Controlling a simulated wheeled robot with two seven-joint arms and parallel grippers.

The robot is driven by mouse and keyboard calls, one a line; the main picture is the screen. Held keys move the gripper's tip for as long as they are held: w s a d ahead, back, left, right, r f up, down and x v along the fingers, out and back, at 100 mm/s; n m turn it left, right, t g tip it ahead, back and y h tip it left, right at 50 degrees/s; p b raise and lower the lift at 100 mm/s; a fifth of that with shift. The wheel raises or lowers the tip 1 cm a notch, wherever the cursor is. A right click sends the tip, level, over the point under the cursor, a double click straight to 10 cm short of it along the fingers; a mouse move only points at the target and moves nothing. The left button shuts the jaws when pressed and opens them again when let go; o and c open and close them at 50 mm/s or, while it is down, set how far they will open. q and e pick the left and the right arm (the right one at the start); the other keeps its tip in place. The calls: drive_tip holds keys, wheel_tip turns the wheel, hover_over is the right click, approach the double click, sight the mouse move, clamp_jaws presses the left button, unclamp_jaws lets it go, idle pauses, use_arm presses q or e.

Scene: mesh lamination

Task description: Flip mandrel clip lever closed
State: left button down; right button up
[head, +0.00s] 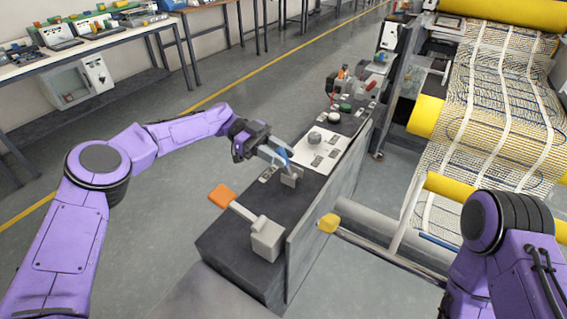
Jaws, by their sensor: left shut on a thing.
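My left gripper (278,156) reaches in from the left over the dark bench and is shut on a small blue handle (284,155). The blue handle is right above a small grey block (290,177) on the bench, and the gripper fingers hide part of it. Nearer the front, a lever with an orange handle (222,195) slopes up and left from a larger grey clip block (266,239). No gripper touches the orange lever. My right gripper is out of view; only upper parts of my right arm show at the lower right.
A white plate (328,147) and small tools lie farther back. Yellow rollers (427,117) carrying mesh stand at the right. Floor left of the bench is clear.

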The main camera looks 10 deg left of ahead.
use_arm(q)
drive_tip(key=shift+a+f+b, duration=0.15)
drive_tip(key=shift+a+b, duration=0.05)
drive_tip(key=shift+b, duration=0.25)
drive_tip(key=c, duration=0.9)
unclamp_jaws()
drive_tip(key=shift+w, duration=0.1)
